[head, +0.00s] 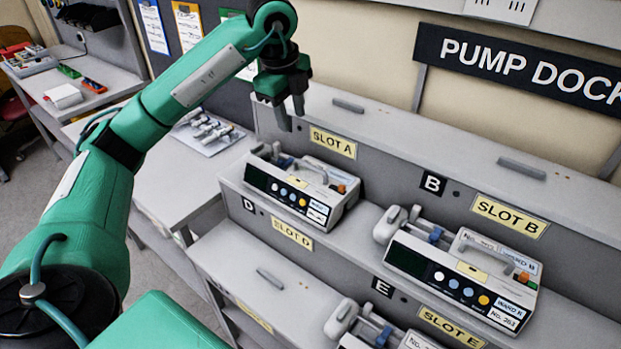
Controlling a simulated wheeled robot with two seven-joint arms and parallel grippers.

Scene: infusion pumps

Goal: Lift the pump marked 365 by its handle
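One pump (301,191) sits on the shelf at Slot A, with a grey handle on top; its number label is too small to read. A second pump (462,276) sits at Slot B, with a light handle (487,250) on top; its label reads "No. 36" and a last digit I cannot read surely. My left gripper (292,120) hangs above and behind the Slot A pump, fingers apart and empty, touching no pump. My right gripper is not in view.
The stepped grey dock (390,165) has a raised back ledge. The Slot D shelf (262,278) shows no pump. A side table (165,175) at left holds a tray of small items (207,132). A "PUMP DOCK" sign (525,66) is on the wall.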

